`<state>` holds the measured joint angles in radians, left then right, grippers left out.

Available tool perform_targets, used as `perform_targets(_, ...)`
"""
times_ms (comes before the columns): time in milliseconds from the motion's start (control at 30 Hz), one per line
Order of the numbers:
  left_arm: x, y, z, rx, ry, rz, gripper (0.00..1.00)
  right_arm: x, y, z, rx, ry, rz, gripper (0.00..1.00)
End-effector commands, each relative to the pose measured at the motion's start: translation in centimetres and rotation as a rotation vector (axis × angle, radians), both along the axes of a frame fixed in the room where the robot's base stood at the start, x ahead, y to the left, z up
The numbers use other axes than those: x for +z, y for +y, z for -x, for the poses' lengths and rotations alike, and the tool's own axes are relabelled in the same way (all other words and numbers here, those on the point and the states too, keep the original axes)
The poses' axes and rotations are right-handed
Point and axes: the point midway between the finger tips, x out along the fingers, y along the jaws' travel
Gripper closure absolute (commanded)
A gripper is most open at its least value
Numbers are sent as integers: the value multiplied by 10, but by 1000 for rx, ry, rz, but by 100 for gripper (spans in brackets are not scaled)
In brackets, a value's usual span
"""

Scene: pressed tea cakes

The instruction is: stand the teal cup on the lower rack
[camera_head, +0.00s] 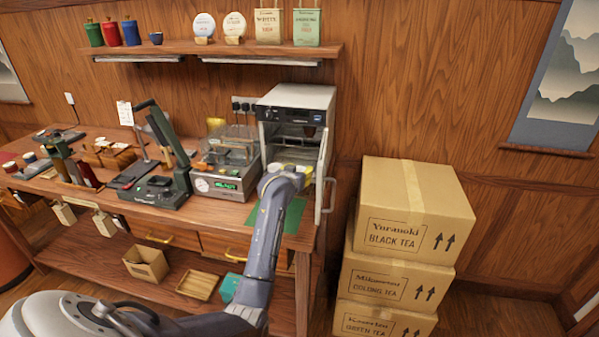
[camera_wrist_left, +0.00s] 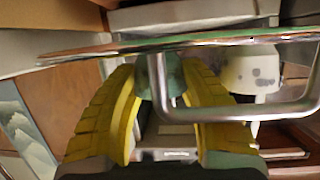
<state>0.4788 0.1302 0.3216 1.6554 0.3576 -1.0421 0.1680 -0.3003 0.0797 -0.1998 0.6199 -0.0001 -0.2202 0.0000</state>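My left gripper (camera_head: 293,168) is at the front of a small grey cabinet (camera_head: 298,97), whose door (camera_head: 326,165) stands open on the right. In the left wrist view its yellow fingers (camera_wrist_left: 160,88) are apart, with the teal cup (camera_wrist_left: 153,75) between them. They appear to press on its sides; a metal handle loop (camera_wrist_left: 240,114) covers part of this. The cup cannot be made out in the head view. The cabinet's inside is dark, with a small brown item (camera_head: 309,131) in its upper part; the lower rack is hidden behind my gripper. My right gripper is not in view.
The door handle (camera_head: 329,194) is close to the right of my gripper. A pale speckled object (camera_wrist_left: 250,72) is beside the fingers. A green mat (camera_head: 293,214) lies below on the counter, a scale (camera_head: 228,180) stands left, and stacked tea boxes (camera_head: 410,215) stand right.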

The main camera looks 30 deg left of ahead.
Motion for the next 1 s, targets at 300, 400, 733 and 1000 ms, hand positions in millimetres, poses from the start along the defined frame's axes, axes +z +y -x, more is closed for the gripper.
perform_targets(300, 0, 0, 0, 0, 1, 0, 38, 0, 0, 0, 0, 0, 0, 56)
perform_targets(400, 0, 0, 0, 0, 1, 0, 38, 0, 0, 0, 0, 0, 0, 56)
perform_targets(733, 11, -7, 24, 0, 0, -1, 38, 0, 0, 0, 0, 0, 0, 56)
perform_targets(1000, 25, -18, 65, 1, 0, 0, 38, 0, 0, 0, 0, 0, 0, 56)
